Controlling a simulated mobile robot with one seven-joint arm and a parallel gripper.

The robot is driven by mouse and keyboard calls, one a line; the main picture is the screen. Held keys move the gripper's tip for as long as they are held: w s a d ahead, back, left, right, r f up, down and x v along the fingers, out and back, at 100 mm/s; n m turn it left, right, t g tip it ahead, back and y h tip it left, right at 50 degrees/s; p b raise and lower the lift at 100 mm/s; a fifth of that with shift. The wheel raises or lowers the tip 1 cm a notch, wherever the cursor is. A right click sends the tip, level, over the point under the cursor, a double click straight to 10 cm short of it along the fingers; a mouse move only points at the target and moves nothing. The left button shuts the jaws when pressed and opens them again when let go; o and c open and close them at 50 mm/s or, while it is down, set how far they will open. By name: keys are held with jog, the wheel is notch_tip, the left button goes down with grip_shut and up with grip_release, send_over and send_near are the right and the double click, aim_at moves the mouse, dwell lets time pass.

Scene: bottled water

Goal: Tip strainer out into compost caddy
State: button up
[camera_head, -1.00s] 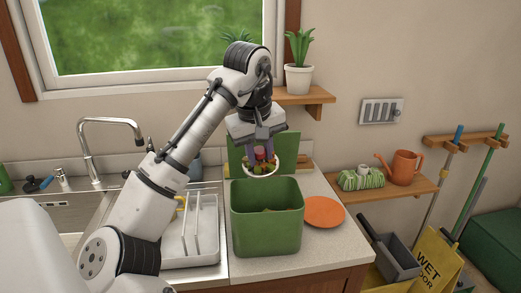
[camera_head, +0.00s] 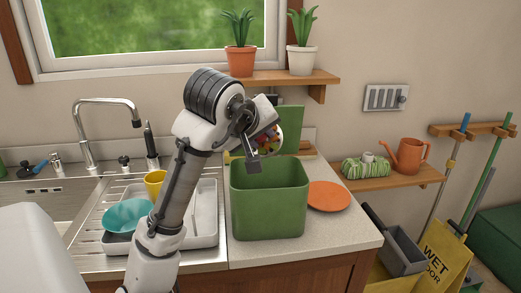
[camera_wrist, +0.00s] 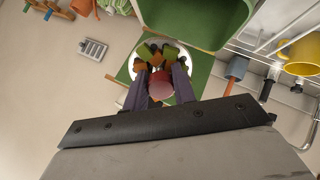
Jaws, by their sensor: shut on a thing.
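My gripper (camera_head: 258,150) is above the back of the green compost caddy (camera_head: 268,212), turned sideways. Its two purple fingers (camera_wrist: 161,82) are shut on the strainer, with a round red piece between them. The strainer (camera_wrist: 132,62) has a pale round rim and is tilted on its side. Green, orange and red food scraps (camera_head: 267,136) are still in it, partly hidden by my wrist. The caddy is open at the top and upright on the counter; it also shows in the wrist view (camera_wrist: 195,35). Its floor is hidden.
An orange plate (camera_head: 328,196) lies right of the caddy. A green upright panel (camera_head: 290,122) stands behind it. The drying rack (camera_head: 205,215) with a teal bowl (camera_head: 127,215) and yellow cup (camera_head: 154,182) is at left. A plant shelf (camera_head: 285,82) is above.

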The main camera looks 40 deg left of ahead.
aim_at(263, 149)
jog(key=f+t+b, duration=0.2)
jog(key=b, duration=0.2)
jog(key=w+f+t+y+b, duration=0.1)
jog(key=t+b, duration=0.1)
jog(key=b, duration=0.2)
jog(key=shift+a+f+b, duration=0.1)
jog(key=shift+f+b, duration=0.25)
jog(key=f+t+b, duration=0.1)
jog(key=b, duration=0.2)
jog(key=f+t+y+b, duration=0.1)
jog(key=t+b, duration=0.1)
jog(key=b, duration=0.1)
jog(key=shift+w+a+y, duration=0.1)
jog(key=shift+w+y, duration=0.15)
jog(key=shift+y, duration=0.05)
jog(key=t+b, duration=0.1)
jog(key=b, duration=0.1)
jog(key=t+b, duration=0.1)
jog(key=b, duration=0.1)
jog(key=shift+w+f+y, duration=0.2)
jog(key=shift+f+y, duration=0.1)
jog(key=shift+f, duration=0.1)
jog(key=shift+a+r, duration=0.1)
